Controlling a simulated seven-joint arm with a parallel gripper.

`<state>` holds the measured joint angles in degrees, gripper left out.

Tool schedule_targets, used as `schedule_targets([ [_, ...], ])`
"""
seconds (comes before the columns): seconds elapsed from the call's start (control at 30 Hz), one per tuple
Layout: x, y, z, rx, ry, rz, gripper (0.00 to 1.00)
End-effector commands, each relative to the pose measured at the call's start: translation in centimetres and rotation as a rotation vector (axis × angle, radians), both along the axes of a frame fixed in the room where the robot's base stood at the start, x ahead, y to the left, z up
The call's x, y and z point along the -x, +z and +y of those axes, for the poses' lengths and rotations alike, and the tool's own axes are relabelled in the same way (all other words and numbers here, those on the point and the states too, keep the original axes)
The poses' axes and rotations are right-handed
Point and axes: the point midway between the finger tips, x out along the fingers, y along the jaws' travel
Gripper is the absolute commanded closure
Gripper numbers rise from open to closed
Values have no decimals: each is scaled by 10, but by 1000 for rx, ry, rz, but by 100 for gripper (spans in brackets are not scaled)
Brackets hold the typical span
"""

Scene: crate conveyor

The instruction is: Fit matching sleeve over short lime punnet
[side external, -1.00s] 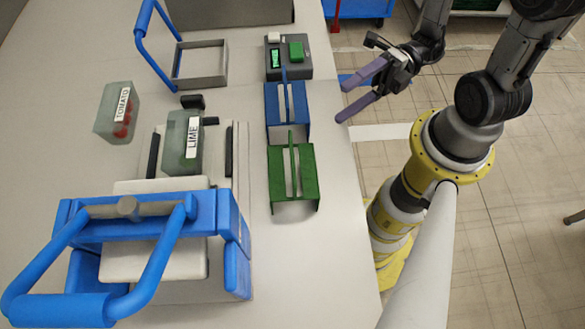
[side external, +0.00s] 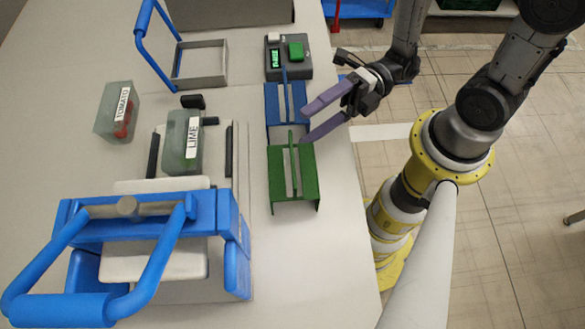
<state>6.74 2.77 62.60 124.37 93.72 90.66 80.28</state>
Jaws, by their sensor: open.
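The lime punnet (side external: 179,152) is a translucent grey-green box with a "LIME" label, standing between dark rails on a pale machine bed. The tomato punnet (side external: 112,106), labelled "TOMATO" with red inside, stands to its upper left. A green sleeve (side external: 307,180) with an upright handle-like fin sits near the table's right edge. A blue sleeve (side external: 273,115) of similar form sits just beyond it. My gripper (side external: 304,123) is open and empty, its purple fingers reaching over the table edge by the right side of the blue sleeve and the far end of the green one. Contact cannot be told.
A machine with a blue lever handle (side external: 55,309) fills the front left. A grey square frame with another blue handle (side external: 157,20) stands at the back. A control box (side external: 300,70) with a green button and lit display is beyond the sleeves. The table's left side is clear.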

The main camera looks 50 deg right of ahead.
Motion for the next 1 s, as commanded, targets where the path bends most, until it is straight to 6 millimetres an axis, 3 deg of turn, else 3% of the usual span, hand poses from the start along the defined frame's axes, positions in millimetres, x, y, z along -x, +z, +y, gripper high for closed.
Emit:
schedule_targets([
  [0.6, -8, 1, 48, 0, 3, 0, 7],
  [0.97, -10, 1, 52, 0, -1, 0, 7],
  [1.0, -10, 1, 52, 0, -1, 0, 15],
])
